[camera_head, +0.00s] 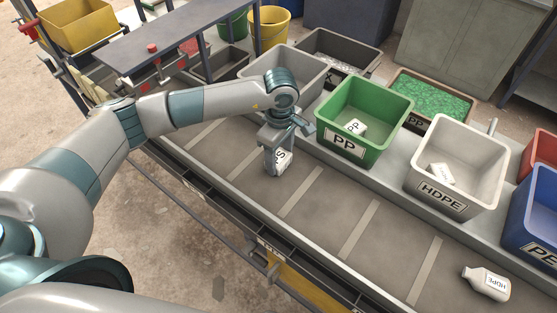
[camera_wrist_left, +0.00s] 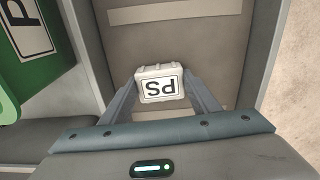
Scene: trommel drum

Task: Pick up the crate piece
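The crate piece is a small white block with a black "PS" label (camera_wrist_left: 161,85). In the wrist view it sits between the two fingertips of my left gripper (camera_wrist_left: 162,82), with its label upside down. In the head view the piece (camera_head: 284,161) is low over the conveyor belt, partly hidden by a finger. My left gripper (camera_head: 276,160) points down at the belt with a finger on each side of the piece. I cannot tell whether the fingers press on it or whether it rests on the belt. My right gripper is not in view.
A green PP bin (camera_head: 345,151) stands close to the right of my left gripper. Beyond it are a white HDPE bin (camera_head: 440,199) and a blue bin (camera_head: 541,233). A white HDPE bottle (camera_head: 487,283) lies on the belt (camera_head: 322,205) at lower right. A grey bin (camera_head: 256,72) stands behind my wrist.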

